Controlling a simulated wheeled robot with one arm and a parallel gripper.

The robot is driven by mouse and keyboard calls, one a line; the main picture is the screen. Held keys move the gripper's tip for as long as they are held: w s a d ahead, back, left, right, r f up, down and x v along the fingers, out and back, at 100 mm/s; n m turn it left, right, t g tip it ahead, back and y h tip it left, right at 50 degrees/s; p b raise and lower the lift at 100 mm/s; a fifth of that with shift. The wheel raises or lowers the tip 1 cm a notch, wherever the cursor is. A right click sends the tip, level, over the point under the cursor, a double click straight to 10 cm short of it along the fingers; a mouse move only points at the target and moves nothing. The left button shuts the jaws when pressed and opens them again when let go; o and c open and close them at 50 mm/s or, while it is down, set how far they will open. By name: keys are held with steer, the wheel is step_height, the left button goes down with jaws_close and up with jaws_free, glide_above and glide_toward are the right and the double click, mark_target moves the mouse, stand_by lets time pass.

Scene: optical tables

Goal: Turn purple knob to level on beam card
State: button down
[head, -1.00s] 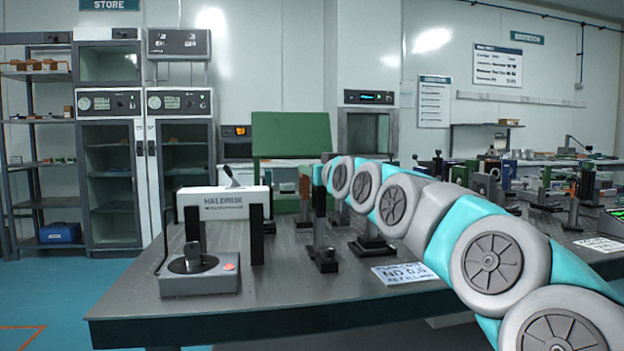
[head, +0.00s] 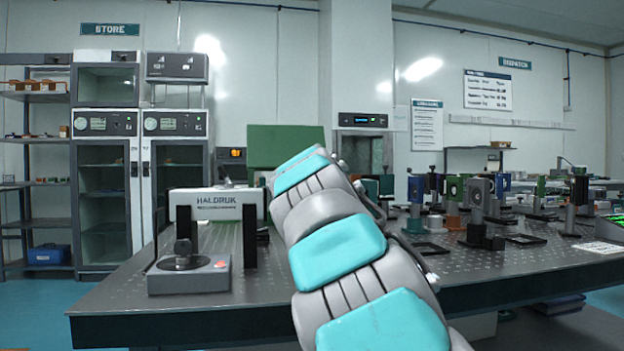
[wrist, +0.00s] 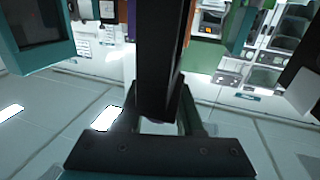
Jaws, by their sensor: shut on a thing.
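In the head view, my arm covers the gripper and the knob. I cannot make out the beam card or its level in either view.
The optical table (head: 190,322) carries a white HALDRUK unit (head: 215,203) and a grey box with a post (head: 188,278) on the left. A green panel (head: 280,143) stands behind. Several optic mounts, one on a dark post (head: 478,202), crowd the right side.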

steer(key=m+h+p, duration=0.2)
steer(key=h, duration=0.1)
steer(key=d+m+g+h+p, duration=0.1)
steer(key=m+h+p, duration=0.1)
steer(key=h+p, duration=0.1)
steer(key=shift+s+d+r+m+h, duration=0.1)
steer(key=shift+s+r+m+h, duration=0.1)
steer(key=shift+m+h, duration=0.35)
steer(key=shift+g+h+p, duration=0.3)
steer(key=shift+h, duration=0.15)
steer(key=c, duration=0.5)
jaws_free()
steer(key=shift+f, duration=0.1)
steer(key=shift+c, duration=0.2)
steer(key=b+v, duration=0.2)
steer(key=v, duration=0.5)
steer(key=shift+s, duration=0.35)
